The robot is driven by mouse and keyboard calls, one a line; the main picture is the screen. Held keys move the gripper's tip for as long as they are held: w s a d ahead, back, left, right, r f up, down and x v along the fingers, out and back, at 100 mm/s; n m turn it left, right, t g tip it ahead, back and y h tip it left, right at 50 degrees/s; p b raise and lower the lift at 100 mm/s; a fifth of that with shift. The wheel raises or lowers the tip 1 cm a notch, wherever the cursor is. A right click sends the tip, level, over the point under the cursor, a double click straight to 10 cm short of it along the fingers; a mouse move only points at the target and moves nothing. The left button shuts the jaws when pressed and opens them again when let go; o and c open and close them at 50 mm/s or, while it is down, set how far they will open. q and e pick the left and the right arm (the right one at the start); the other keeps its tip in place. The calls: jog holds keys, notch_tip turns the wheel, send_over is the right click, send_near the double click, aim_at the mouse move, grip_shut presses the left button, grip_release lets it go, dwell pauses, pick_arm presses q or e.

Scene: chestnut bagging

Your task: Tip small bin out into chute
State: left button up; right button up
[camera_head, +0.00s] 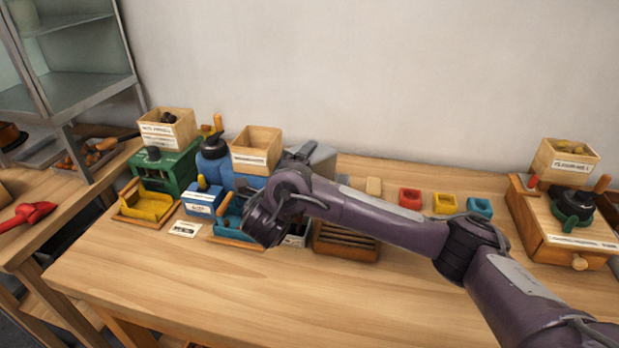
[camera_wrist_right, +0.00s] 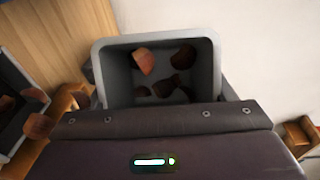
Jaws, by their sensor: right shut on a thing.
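My right gripper (camera_wrist_right: 168,97) is shut on a small grey bin (camera_wrist_right: 217,75). The bin's open mouth faces the right wrist camera, and several brown chestnuts (camera_wrist_right: 144,61) lie inside. In the head view my right arm reaches in from the right and its hand is over the middle-left of the table. A grey box-like surface (camera_head: 321,158) shows partly behind the hand; I cannot tell if it is the held bin. A dark grey container (camera_wrist_right: 12,90) with chestnuts at the left of the wrist view may be the chute, but I cannot tell. My left gripper is out of view.
Wooden boxes stand on a green machine (camera_head: 177,172) and a blue machine (camera_head: 213,166). A yellow tray (camera_head: 147,204) and slotted wooden block (camera_head: 346,243) are nearby. Small red (camera_head: 410,198), yellow (camera_head: 445,203) and blue (camera_head: 479,207) blocks are right. The table's front is clear.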

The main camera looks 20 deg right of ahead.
jog(key=shift+a+f+h, duration=0.1)
jog(key=shift+a+h, duration=0.05)
jog(key=shift+h, duration=0.25)
jog(key=shift+t, duration=0.5)
jog(key=shift+s+a+r+n+t+h, duration=0.2)
jog(key=shift+n+t+h, duration=0.1)
jog(key=shift+n, duration=0.1)
jog(key=shift+a+n+t+h, duration=0.2)
jog(key=shift+n+t+h, duration=0.1)
jog(key=shift+t+h, duration=0.15)
jog(key=shift+s+a+f+b, duration=0.1)
jog(key=shift+a+f+b, duration=0.05)
jog(key=shift+b, duration=0.75)
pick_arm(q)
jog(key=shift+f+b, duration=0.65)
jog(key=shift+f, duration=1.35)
pick_arm(e)
jog(key=shift+r+t+h, duration=0.25)
jog(key=shift+t, duration=0.2)
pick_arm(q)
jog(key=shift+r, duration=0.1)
